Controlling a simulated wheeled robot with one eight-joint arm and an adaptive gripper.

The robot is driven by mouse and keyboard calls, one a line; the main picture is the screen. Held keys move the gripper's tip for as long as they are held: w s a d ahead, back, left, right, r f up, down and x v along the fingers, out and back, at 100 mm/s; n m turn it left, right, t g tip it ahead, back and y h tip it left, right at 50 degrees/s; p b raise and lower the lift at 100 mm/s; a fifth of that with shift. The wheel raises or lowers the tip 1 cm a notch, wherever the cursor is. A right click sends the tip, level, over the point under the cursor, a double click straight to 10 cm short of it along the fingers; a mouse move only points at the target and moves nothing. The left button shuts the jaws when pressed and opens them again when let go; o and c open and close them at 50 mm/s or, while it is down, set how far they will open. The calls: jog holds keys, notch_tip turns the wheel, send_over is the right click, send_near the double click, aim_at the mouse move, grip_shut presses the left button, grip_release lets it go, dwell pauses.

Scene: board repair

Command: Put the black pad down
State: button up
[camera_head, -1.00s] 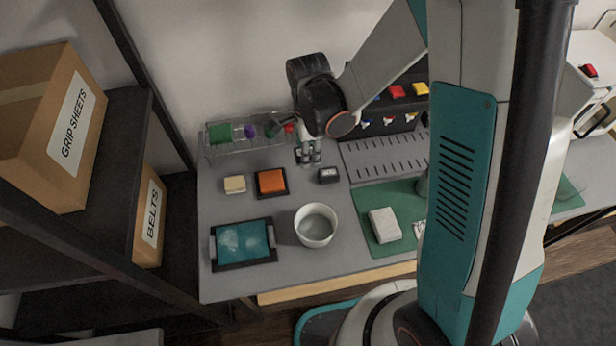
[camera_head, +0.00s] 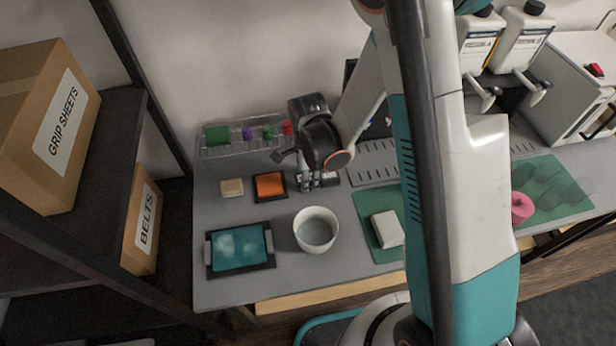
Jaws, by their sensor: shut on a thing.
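The black pad (camera_head: 328,176) is a small dark block with a pale marking on its face. It shows at the gripper's tips, behind the white bowl and right of the orange pad. My gripper (camera_head: 317,180) is low over the grey table and is shut on the black pad. The fingers cover part of the pad. I cannot tell whether its underside touches the table.
A white bowl (camera_head: 316,246) stands in front of my gripper. An orange pad (camera_head: 270,185) in a dark tray and a cream block (camera_head: 231,188) lie left. A blue pad (camera_head: 238,246) sits front left. A rack (camera_head: 225,148) stands behind. A white block (camera_head: 387,229) lies on a green mat (camera_head: 366,207).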

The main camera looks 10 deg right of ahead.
jog(key=shift+f+b, duration=0.35)
jog(key=shift+b, duration=0.1)
jog(key=shift+s+f, duration=0.1)
jog(key=o, duration=1.2)
jog(key=shift+f, duration=0.2)
jog(key=shift+r, duration=0.2)
